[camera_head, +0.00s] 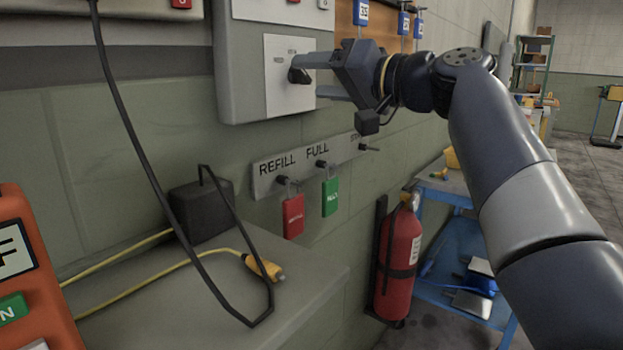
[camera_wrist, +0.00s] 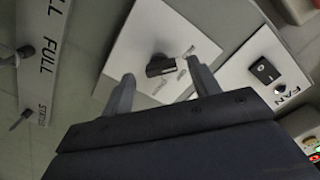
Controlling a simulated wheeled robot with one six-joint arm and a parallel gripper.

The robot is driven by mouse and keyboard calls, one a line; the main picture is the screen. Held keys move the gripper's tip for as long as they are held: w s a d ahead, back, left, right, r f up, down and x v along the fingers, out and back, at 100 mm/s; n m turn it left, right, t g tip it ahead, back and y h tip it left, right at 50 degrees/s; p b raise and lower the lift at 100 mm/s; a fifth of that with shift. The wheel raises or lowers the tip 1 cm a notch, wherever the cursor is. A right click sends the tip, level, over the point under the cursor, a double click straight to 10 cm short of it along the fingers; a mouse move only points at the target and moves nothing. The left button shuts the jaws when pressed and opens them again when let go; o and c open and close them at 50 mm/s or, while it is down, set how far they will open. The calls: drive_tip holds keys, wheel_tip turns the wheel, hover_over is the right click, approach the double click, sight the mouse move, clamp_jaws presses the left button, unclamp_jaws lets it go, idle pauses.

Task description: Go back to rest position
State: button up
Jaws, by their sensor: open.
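My gripper (camera_head: 322,78) is open in front of a grey wall box (camera_head: 237,75), in the upper middle of the head view. Its two fingers reach toward the white switch plate (camera_head: 284,101) on that box. A black rotary knob (camera_head: 298,75) on the plate is close to the upper finger. In the wrist view my gripper (camera_wrist: 160,92) shows both fingers spread, with the black knob (camera_wrist: 160,66) beyond and between the fingertips. I cannot tell whether a finger touches the knob. Nothing is held.
A hook rail labelled REFILL and FULL (camera_head: 305,165) carries a red tag (camera_head: 293,215) and a green tag (camera_head: 330,197) below the box. A fire extinguisher (camera_head: 399,262) hangs right of it. A bench (camera_head: 310,268) with cables lies below. A FAN switch plate (camera_wrist: 262,72) shows nearby.

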drive_tip(key=v, duration=0.8)
drive_tip(key=shift+m, duration=0.3)
drive_tip(key=x, duration=0.7)
drive_tip(key=p+x, duration=0.1)
drive_tip(key=x, duration=0.2)
drive_tip(key=shift+w+a+r, duration=0.2)
drive_tip(key=shift+a+r, duration=0.05)
drive_tip(key=shift+s+r+m+p, duration=0.1)
drive_tip(key=shift+m+p, duration=0.75)
drive_tip(key=shift+m, duration=0.25)
drive_tip(key=m+p, duration=0.2)
drive_tip(key=m, duration=0.1)
drive_tip(key=m+p, duration=0.4)
drive_tip(key=shift+d+r+m+p, duration=0.1)
drive_tip(key=shift+r+m+p, duration=0.05)
drive_tip(key=shift+m+p, duration=0.25)
drive_tip(key=m+p, duration=0.6)
drive_tip(key=shift+p, duration=0.35)
drive_tip(key=shift+m+p, duration=1.4)
drive_tip(key=shift+m, duration=0.2)
drive_tip(key=shift+d, duration=0.1)
